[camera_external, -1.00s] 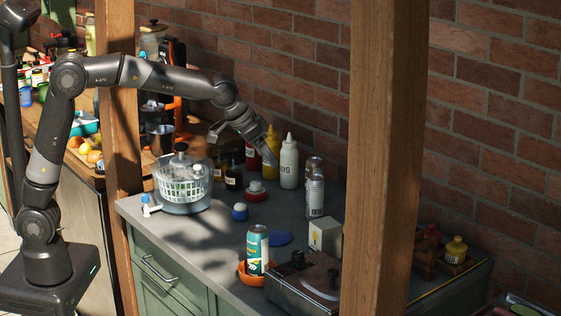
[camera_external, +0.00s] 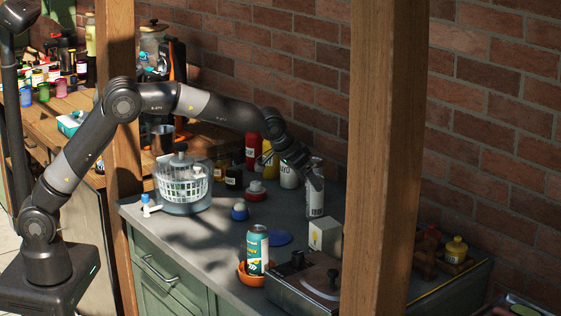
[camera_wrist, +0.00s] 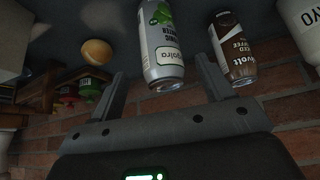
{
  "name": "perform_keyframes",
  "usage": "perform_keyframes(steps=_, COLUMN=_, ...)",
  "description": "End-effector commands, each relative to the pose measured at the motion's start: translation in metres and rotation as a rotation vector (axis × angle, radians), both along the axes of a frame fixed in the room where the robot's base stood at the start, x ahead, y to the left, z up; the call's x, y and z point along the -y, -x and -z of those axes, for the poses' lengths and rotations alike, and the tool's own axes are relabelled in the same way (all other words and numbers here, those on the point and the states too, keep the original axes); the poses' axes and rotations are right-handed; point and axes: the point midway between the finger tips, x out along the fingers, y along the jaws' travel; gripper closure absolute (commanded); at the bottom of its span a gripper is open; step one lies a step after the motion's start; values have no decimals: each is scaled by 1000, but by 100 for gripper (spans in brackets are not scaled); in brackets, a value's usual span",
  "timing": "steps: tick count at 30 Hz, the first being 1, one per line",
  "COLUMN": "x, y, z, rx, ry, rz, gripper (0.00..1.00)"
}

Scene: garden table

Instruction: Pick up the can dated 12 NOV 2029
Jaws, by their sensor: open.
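In the wrist view, which shows things upside down, a silver tonic water can (camera_wrist: 162,48) lies between the spread fingers of my gripper (camera_wrist: 163,68). A brown iced coffee can (camera_wrist: 234,50) stands beside it, outside the right-hand finger. In the external view my gripper (camera_external: 310,172) is at the upper part of a silver can (camera_external: 316,200) on the grey counter; it hides the area behind. I cannot read a date on any can. My gripper is open and holds nothing.
A white mayo bottle (camera_external: 289,177) stands close left of my gripper; it also shows in the wrist view (camera_wrist: 303,22). A salad spinner (camera_external: 183,188), a small white box (camera_external: 325,236) and a metal appliance (camera_external: 300,286) are on the counter. A brick wall is behind.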

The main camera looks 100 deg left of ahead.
Motion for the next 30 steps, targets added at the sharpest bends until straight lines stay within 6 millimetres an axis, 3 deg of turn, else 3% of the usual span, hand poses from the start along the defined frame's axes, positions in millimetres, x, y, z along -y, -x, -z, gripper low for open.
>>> perform_keyframes(steps=9, x=-17, y=-20, z=33, rx=-1, ry=1, rz=0, gripper=27)
perform_keyframes(steps=19, x=-18, y=-23, z=39, rx=-1, ry=1, rz=0, gripper=27)
perform_keyframes(steps=30, x=-18, y=-22, z=39, rx=0, ry=0, rz=1, gripper=56)
